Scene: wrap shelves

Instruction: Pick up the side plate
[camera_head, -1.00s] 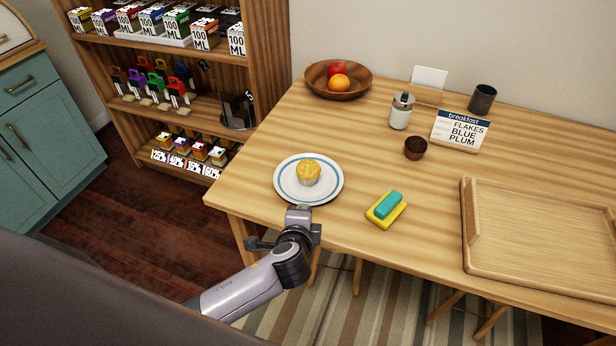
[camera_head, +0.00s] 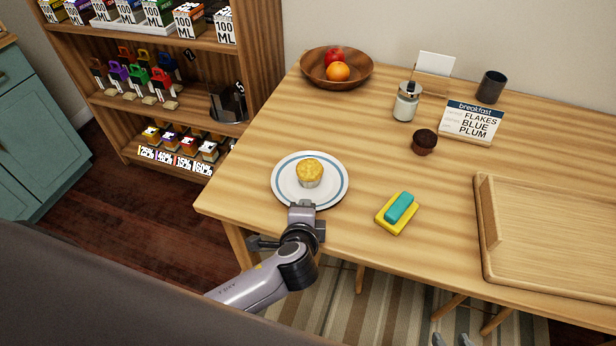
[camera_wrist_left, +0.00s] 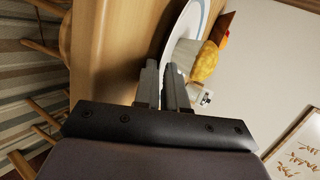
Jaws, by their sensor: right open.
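The side plate (camera_head: 285,194) is white with a blue ring and lies near the table's front left corner. A yellow muffin (camera_head: 309,172) stands on it. My left gripper (camera_head: 302,208) is at the plate's near rim. In the left wrist view, its two fingers (camera_wrist_left: 165,88) are close together with the rim of the plate (camera_wrist_left: 177,40) between them; the exact contact is partly hidden. The plate looks level, and I see no clear gap under it. The tips of my right gripper (camera_head: 451,340) just show at the bottom edge, apart and empty.
A yellow and teal sponge (camera_head: 398,212) lies right of the plate. A wooden tray (camera_head: 486,228) is at the right. A dark muffin (camera_head: 424,142), a jar (camera_head: 406,103), a breakfast sign (camera_head: 470,122), a dark cup (camera_head: 491,87) and a fruit bowl (camera_head: 318,69) stand further back.

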